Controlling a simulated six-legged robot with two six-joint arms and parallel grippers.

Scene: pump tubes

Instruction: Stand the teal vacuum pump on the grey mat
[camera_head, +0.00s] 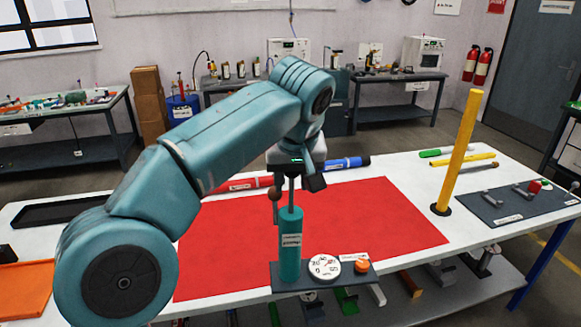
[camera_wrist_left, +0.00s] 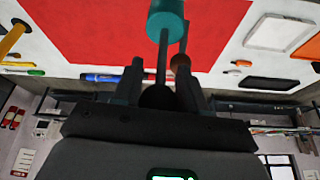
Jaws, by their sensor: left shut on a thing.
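The teal vacuum pump (camera_head: 290,255) is upright near the front of the table, a teal cylinder with a thin rod on top. Its lower end overlaps a dark grey mat (camera_head: 350,281) bearing a round gauge and an orange knob; I cannot tell whether it touches. My left gripper (camera_head: 291,174) is above the cylinder, shut on the pump's rod. In the left wrist view the rod runs from between the fingers (camera_wrist_left: 160,92) to the teal cylinder (camera_wrist_left: 166,20), beside a brown-ended part (camera_wrist_left: 181,64). My right gripper is not in view.
A red sheet (camera_head: 375,220) covers the table's middle. A yellow tube (camera_head: 460,150) stands upright to the right, near another dark grey mat (camera_head: 490,213) with metal fittings and a red piece. Red (camera_head: 245,184) and blue (camera_head: 345,163) tubes lie behind. A black tray (camera_head: 60,211) is at left.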

